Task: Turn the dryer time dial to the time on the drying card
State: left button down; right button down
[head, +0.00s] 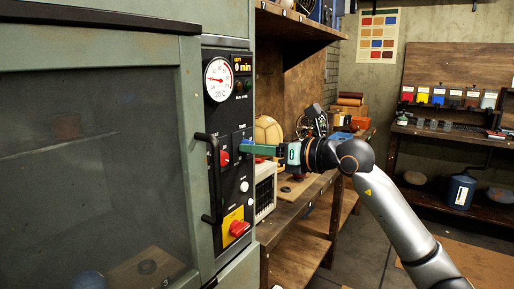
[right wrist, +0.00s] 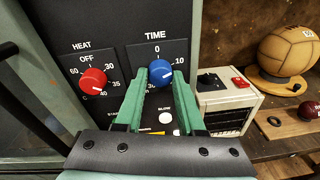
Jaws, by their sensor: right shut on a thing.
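My right gripper (head: 246,147) is shut on the blue time dial (right wrist: 160,72) on the dryer's black control panel (head: 227,98). In the right wrist view its green fingers lie on either side of the dial. The scale around it reads 0 at the top and 10 at upper right; a finger partly covers a number at lower left. A pale mark shows on the dial's face, but its exact reading is unclear. The lit display (head: 242,64) reads 0 min. I cannot make out a drying card. My left gripper is not in view.
The red heat dial (right wrist: 93,81) sits left of the time dial, and a red knob on yellow (head: 238,228) is lower down. The dryer's door handle (head: 212,178) stands out at left. A cream box (right wrist: 228,105) and a leather ball (right wrist: 288,50) are at right.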

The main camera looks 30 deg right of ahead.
pick_arm(q)
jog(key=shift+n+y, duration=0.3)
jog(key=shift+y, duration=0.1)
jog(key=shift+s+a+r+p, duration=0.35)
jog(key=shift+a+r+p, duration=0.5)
jog(key=shift+p, duration=0.7)
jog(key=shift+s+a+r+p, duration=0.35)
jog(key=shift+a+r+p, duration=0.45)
jog(key=shift+p, duration=0.75)
pick_arm(e)
jog(key=shift+w+d+m+y, duration=0.1)
jog(key=shift+m+y, duration=0.4)
jog(key=shift+m, duration=2.8)
jog(key=shift+d+m+y, duration=0.1)
jog(key=shift+m+y, duration=0.4)
jog(key=shift+m, duration=2.8)
jog(key=shift+g, duration=0.3)
jog(key=c, duration=0.5)
grip_release()
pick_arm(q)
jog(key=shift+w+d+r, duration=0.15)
